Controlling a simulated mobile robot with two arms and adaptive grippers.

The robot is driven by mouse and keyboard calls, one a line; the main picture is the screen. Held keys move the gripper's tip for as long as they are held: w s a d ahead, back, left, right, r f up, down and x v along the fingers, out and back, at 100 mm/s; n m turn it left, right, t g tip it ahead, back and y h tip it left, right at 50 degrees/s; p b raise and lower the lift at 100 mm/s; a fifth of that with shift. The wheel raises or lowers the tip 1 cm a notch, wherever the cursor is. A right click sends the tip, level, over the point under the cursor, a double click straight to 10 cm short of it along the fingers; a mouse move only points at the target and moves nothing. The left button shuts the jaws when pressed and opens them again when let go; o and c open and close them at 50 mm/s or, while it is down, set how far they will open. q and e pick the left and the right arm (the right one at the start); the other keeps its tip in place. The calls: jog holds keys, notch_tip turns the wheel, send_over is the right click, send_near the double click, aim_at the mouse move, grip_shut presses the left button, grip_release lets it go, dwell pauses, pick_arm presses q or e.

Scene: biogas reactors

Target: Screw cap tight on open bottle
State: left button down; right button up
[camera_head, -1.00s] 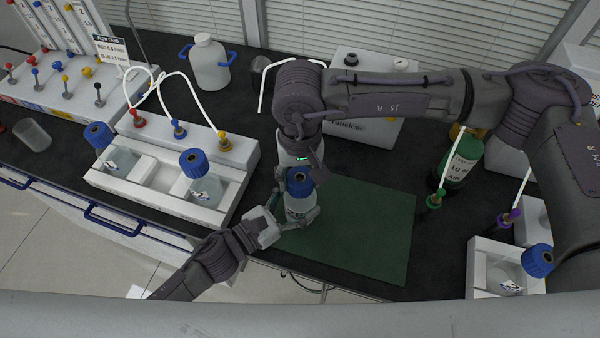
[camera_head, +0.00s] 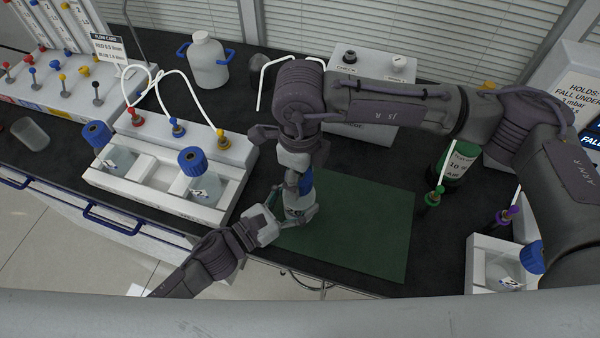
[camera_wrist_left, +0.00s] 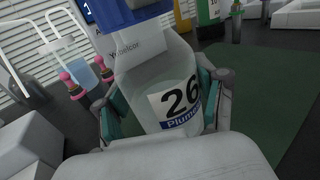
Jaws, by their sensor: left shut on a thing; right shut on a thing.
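The bottle (camera_head: 297,208) stands upright over the left edge of the green mat. In the left wrist view it is a clear bottle (camera_wrist_left: 160,72) with a white label reading 26. My left gripper (camera_head: 292,217) is shut around its body. A blue cap (camera_head: 306,182) sits at the top of the bottle; its lower part also shows at the top of the left wrist view (camera_wrist_left: 125,14). My right gripper (camera_head: 302,174) comes down from above and is shut on the cap, its fingers partly hiding it. The cap's thread is hidden.
A white rack (camera_head: 143,195) with two blue-capped bottles stands to the left. A white box (camera_head: 372,134) stands behind my right arm, a green bottle (camera_head: 458,160) to the right. The green mat (camera_head: 370,235) is bare on its right side.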

jog(key=m, duration=0.7)
jog(key=shift+m, duration=0.3)
jog(key=m, duration=0.7)
jog(key=shift+a, duration=0.15)
jog(key=m, duration=1.4)
jog(key=shift+w, duration=0.1)
jog(key=o, duration=1)
jog(key=shift+f, duration=0.1)
jog(key=shift+r, duration=2.3)
